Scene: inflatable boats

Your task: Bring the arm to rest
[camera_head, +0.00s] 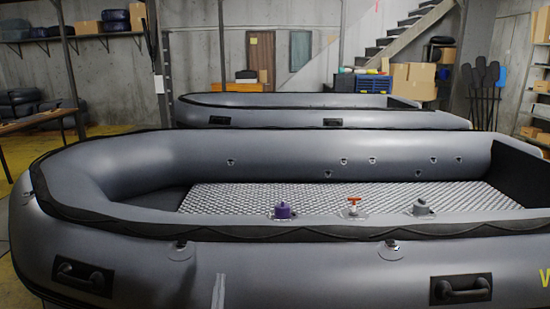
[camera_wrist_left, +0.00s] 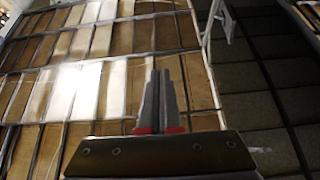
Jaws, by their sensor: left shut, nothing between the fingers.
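My left gripper (camera_wrist_left: 160,82) shows in the left wrist view. Its two grey fingers, red at the base, are pressed together with nothing between them. Behind it are a surface of pale and brown panels crossed by dark lines and, at the right, dark grey blocks. The gripper touches nothing that I can see. In the head view I cannot clearly make out either gripper. My right gripper is not seen.
A grey inflatable boat (camera_head: 130,215) fills the front of the head view. A purple valve cap (camera_head: 283,211), an orange-handled valve (camera_head: 353,205) and a grey valve cap (camera_head: 420,207) sit along its near tube. A second boat (camera_head: 280,115) lies behind.

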